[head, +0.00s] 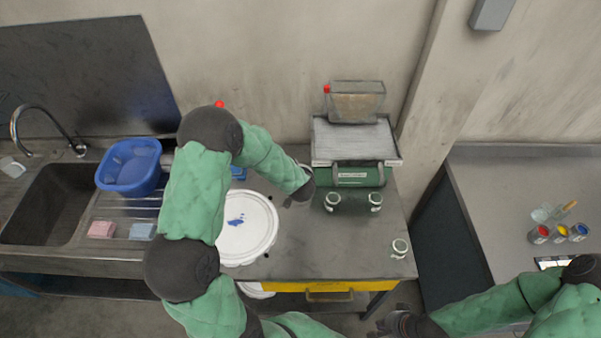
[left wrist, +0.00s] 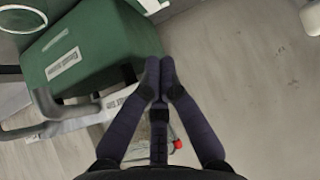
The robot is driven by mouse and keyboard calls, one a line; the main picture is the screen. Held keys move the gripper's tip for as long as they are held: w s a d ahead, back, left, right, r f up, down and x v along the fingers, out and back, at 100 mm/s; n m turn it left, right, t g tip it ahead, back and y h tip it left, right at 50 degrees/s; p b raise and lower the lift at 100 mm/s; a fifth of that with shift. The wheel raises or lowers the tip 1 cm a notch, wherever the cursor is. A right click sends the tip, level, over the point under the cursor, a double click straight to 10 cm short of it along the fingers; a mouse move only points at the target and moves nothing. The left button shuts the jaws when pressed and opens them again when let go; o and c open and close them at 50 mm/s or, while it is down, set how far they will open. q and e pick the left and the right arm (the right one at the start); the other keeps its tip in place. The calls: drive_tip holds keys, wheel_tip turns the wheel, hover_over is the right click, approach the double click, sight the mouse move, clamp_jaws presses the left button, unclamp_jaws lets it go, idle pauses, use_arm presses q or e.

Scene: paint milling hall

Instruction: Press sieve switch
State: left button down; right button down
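The sieve machine has a green base (head: 362,176) with a label, a pale screen tray (head: 354,138) and a clear hopper (head: 356,102) above. It stands at the back of the bench. The green base also shows in the left wrist view (left wrist: 90,45). I cannot make out a switch for certain. My left gripper (head: 303,184) is beside the base's left end in the head view; its two dark fingers (left wrist: 160,68) meet at the tips, shut and empty, over the base's edge. Contact is unclear. My right gripper (head: 396,324) is low in the head view, its fingers unclear.
A white bucket lid (head: 246,228) lies left on the bench. Small metal-rimmed cups (head: 376,201) stand in front of the sieve. A sink (head: 40,205) and blue tub (head: 130,167) are left. Paint cans (head: 560,232) stand on the right counter.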

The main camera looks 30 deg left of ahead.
use_arm(q)
drive_tip(key=f+b, duration=0.1)
drive_tip(key=w+f+b, duration=0.1)
drive_tip(key=b, duration=0.1)
drive_tip(key=a+f+t+b, duration=0.1)
drive_tip(key=shift+w+f+y+b, duration=0.2)
drive_tip(key=shift+w+y+b, duration=0.05)
drive_tip(key=shift+y+b, duration=0.05)
drive_tip(key=x, duration=1)
drive_tip(key=shift+b, duration=0.3)
drive_tip(key=shift+r, duration=0.1)
